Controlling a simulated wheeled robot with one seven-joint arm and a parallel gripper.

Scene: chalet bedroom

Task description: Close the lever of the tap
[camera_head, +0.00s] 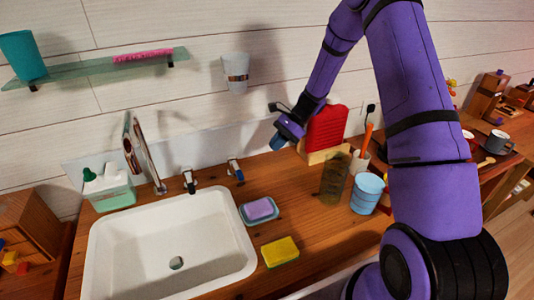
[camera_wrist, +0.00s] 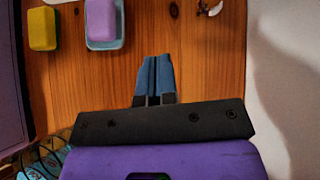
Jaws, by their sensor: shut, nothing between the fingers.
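The chrome tap spout (camera_head: 142,155) rises behind the white sink (camera_head: 100,248) in the head view. Two small chrome lever handles stand to its right on the counter, one near the spout (camera_head: 189,180) and one further right (camera_head: 235,170). A small chrome and dark fitting, probably the further-right handle, is cut off at the top of the wrist view (camera_wrist: 209,6). My gripper (camera_head: 279,141) is above the counter, right of both handles and apart from them. In the wrist view its blue fingers (camera_wrist: 155,75) are together and empty. I cannot tell the exact lever angles.
A purple soap (camera_head: 260,209) in a blue dish and a yellow sponge (camera_head: 280,251) lie right of the sink. A glass shelf (camera_head: 90,68) is on the wall.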

